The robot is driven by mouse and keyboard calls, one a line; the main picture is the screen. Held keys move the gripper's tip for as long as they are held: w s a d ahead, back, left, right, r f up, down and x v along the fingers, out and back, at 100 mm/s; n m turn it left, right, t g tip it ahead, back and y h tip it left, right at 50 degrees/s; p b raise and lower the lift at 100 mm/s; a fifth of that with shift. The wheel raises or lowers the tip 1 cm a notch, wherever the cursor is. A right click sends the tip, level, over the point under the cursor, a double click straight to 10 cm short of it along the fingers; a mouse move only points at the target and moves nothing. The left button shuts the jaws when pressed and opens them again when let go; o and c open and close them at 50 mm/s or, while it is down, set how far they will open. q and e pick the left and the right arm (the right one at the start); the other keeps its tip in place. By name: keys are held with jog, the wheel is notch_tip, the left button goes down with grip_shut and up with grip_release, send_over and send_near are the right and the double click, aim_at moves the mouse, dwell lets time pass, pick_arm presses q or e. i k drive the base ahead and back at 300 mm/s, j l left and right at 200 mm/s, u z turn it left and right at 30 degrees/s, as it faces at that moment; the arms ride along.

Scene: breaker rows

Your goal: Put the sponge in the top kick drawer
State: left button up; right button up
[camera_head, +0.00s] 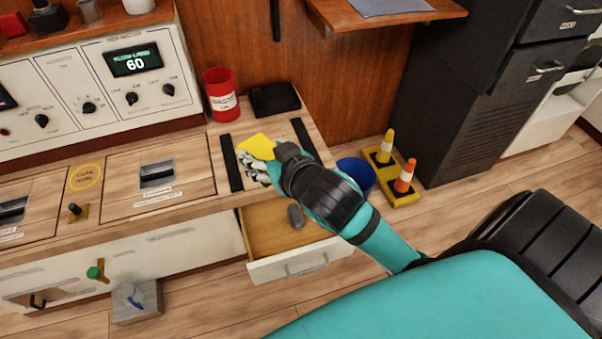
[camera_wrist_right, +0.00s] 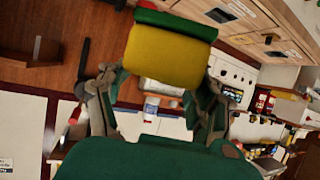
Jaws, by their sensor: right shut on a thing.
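The yellow sponge (camera_head: 256,146) with a green layer is in my right gripper (camera_head: 262,163), above the right end of the wooden counter. In the right wrist view the sponge (camera_wrist_right: 168,55) sits between the two fingers of my right gripper (camera_wrist_right: 158,82). A drawer (camera_head: 262,228) under the counter is pulled open, below the gripper and partly hidden by my right arm. A small dark grey object (camera_head: 296,216) lies inside it. My left gripper is not in view.
A red can (camera_head: 220,94) and a black tray-like item (camera_head: 274,100) stand at the back of the counter. A blue bin (camera_head: 357,175) and two small cones (camera_head: 404,177) on a yellow base are on the floor to the right. A grey block (camera_head: 138,303) stands left of the drawer.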

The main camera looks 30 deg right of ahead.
aim_at(268, 247)
jog(key=k+u, duration=0.15)
jog(key=u, duration=1.35)
jog(key=k+l, duration=0.2)
jog(key=l, duration=0.25)
jog(key=k+l+u, duration=0.15)
jog(key=l, duration=0.3)
jog(key=k+l, duration=0.25)
jog(key=l, duration=0.2)
jog(key=k+l+u, duration=0.1)
jog(key=k+l, duration=0.15)
jog(key=l, duration=0.15)
jog(key=k+l+u, duration=0.1)
jog(key=l, duration=0.35)
jog(key=k, duration=0.15)
